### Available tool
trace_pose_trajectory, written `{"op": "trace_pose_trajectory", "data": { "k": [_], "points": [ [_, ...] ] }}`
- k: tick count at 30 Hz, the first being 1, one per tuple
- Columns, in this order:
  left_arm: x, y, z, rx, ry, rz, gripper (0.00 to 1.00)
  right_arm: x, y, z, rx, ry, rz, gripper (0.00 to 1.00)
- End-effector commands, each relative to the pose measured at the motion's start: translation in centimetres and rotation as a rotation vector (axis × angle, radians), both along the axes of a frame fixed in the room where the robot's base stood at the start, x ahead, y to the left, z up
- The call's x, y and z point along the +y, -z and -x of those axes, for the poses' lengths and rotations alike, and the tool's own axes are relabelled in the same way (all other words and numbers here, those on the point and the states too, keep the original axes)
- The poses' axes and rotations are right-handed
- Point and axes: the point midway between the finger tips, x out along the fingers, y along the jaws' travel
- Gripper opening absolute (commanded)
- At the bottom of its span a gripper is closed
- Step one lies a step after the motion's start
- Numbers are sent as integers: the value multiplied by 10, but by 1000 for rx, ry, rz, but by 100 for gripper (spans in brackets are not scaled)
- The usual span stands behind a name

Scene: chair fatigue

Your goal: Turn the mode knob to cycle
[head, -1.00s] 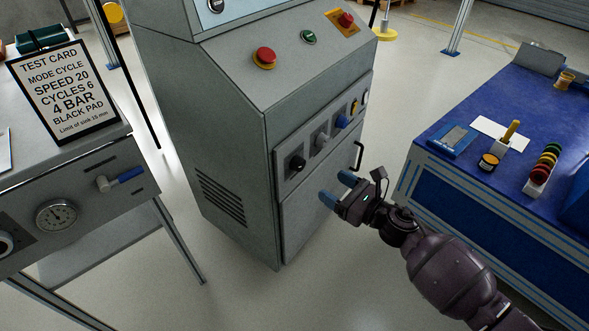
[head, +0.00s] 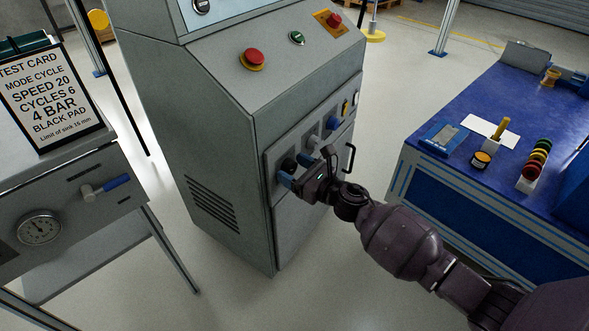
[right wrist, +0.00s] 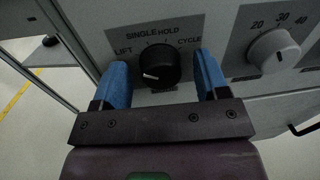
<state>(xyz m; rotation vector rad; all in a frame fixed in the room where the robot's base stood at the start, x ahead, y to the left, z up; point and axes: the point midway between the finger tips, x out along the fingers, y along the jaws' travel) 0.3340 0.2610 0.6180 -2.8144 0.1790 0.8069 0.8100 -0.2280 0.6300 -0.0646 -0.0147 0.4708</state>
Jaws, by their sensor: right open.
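The black mode knob (right wrist: 158,62) is on the cabinet's front panel, with LIFT, SINGLE, HOLD and CYCLE printed around it. Its white mark sits at the lower left of its face, on the LIFT side, away from CYCLE at the right. My right gripper (right wrist: 162,72) is open, with one blue finger on each side of the knob and visible gaps between. In the head view the right gripper (head: 295,171) is at the panel, in front of the black knob (head: 289,164), partly covering it. My left gripper is not in view.
A grey knob (right wrist: 273,51) marked 20, 30, 40 is close to the right. A black handle (head: 349,158) is beyond the gripper. Red buttons (head: 253,59) are on the sloped top. The test card (head: 52,97) reads MODE CYCLE. A blue bench (head: 470,110) stands at right.

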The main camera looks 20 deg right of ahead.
Motion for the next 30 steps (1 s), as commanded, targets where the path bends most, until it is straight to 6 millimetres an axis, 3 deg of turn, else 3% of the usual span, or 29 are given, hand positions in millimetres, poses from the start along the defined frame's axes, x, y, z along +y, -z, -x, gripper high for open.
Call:
{"op": "trace_pose_trajectory", "data": {
  "k": [6, 15, 30],
  "points": [
    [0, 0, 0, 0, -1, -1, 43, 0, 0, 0, 0, 0, 0, 65],
    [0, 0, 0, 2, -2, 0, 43, 0, 0, 0, -1, 0, 0, 19],
    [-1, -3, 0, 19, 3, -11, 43, -1, -5, -1, 70, 1, -119, 19]
  ]
}}
